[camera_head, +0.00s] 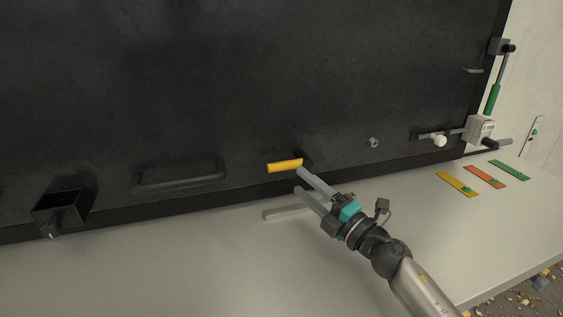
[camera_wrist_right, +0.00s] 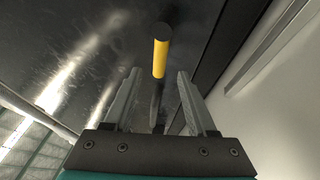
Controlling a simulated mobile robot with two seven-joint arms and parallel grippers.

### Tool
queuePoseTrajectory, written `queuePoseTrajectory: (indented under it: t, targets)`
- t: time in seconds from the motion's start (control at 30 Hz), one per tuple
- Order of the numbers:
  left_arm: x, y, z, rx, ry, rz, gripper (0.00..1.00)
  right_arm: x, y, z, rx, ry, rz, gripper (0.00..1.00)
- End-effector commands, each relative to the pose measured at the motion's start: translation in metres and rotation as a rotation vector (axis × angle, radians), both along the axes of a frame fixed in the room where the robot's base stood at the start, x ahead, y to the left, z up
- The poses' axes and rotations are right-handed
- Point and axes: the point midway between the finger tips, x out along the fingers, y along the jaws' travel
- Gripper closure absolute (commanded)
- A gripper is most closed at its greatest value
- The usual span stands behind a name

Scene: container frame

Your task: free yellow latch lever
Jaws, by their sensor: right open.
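The yellow latch lever (camera_head: 285,166) is mounted low on the black panel in the head view, lying nearly level, with its dark pivot at its right end. My right gripper (camera_head: 299,180) is open just in front of and below the lever, fingers pointing at the panel. In the right wrist view the yellow lever (camera_wrist_right: 161,55) lies between the lines of the two open fingers (camera_wrist_right: 159,75), ahead of the tips. I cannot tell whether a finger touches it. My left gripper is not in view.
A dark handle (camera_head: 180,178) and a black box (camera_head: 62,210) are on the panel to the left. A white-knobbed bolt (camera_head: 438,140) and a green-handled lever (camera_head: 492,99) are at the right. Coloured tags (camera_head: 457,184) lie on the grey ledge (camera_head: 150,275), mostly clear at left.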

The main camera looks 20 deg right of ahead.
Motion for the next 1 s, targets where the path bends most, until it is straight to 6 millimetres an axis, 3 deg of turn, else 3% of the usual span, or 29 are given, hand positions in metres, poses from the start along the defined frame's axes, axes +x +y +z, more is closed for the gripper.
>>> queuePoseTrajectory:
  t: [0.3, 0.5, 0.93, 1.0]
  targets:
    - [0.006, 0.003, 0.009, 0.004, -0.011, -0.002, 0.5, 0.045, 0.021, 0.011, 0.002, -0.001, 0.0, 0.43]
    - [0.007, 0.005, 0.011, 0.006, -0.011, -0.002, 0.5, 0.064, 0.03, 0.014, 0.0, -0.001, 0.0, 0.43]
    - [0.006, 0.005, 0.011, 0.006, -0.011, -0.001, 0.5, 0.071, 0.033, 0.014, 0.0, 0.0, 0.001, 0.43]
    - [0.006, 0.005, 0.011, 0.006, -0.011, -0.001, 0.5, 0.072, 0.033, 0.014, 0.0, 0.0, 0.001, 0.49]
